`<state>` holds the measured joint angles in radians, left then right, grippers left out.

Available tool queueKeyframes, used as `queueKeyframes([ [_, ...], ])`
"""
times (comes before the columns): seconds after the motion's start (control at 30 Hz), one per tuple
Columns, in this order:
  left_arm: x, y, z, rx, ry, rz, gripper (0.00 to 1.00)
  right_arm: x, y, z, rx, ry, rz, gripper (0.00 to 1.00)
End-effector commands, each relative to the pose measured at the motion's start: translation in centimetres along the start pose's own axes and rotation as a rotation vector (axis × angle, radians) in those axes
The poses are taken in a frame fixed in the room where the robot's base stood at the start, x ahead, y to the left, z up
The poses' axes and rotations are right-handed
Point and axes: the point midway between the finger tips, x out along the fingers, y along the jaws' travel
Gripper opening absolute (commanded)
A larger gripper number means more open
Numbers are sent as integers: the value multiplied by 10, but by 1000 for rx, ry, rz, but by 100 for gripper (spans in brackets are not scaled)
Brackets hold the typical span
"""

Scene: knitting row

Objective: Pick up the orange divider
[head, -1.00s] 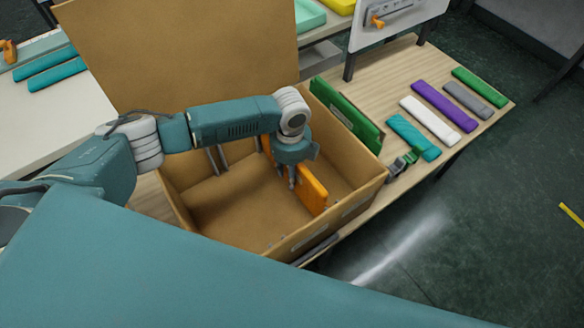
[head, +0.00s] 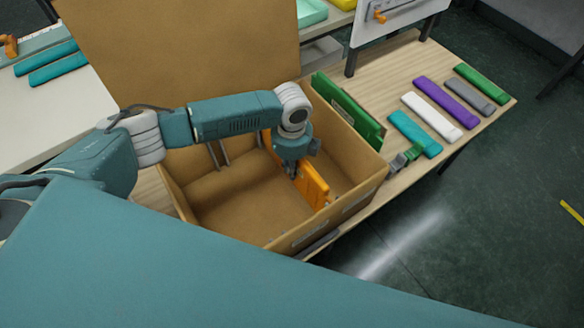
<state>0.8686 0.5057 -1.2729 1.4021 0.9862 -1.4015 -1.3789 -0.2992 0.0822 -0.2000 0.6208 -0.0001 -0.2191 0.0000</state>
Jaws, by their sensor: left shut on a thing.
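The orange divider (head: 313,187) stands upright inside the open cardboard box (head: 225,234), right of its middle. My left gripper (head: 291,175) reaches down into the box from above and is shut on the top edge of the orange divider. The fingers and arm hide part of the divider, and its lower edge is hard to make out. My right gripper is not in view.
A green panel (head: 350,116) stands along the box's far right side. Green, grey, purple, white and teal strips lie on the wooden table (head: 395,75) to the right. A small grey-and-green item (head: 404,160) lies beside the box. The raised box flap (head: 180,50) stands behind.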

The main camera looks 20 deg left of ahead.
Motion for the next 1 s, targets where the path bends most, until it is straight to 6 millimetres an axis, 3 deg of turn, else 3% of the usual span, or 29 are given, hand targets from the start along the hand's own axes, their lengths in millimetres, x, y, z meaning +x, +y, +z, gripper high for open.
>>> queueKeyframes([
  [0.27,-42,-2,1,1,-2,-5,0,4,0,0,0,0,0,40],
  [1.0,-199,-1,1,0,-3,-4,0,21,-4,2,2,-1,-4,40],
])
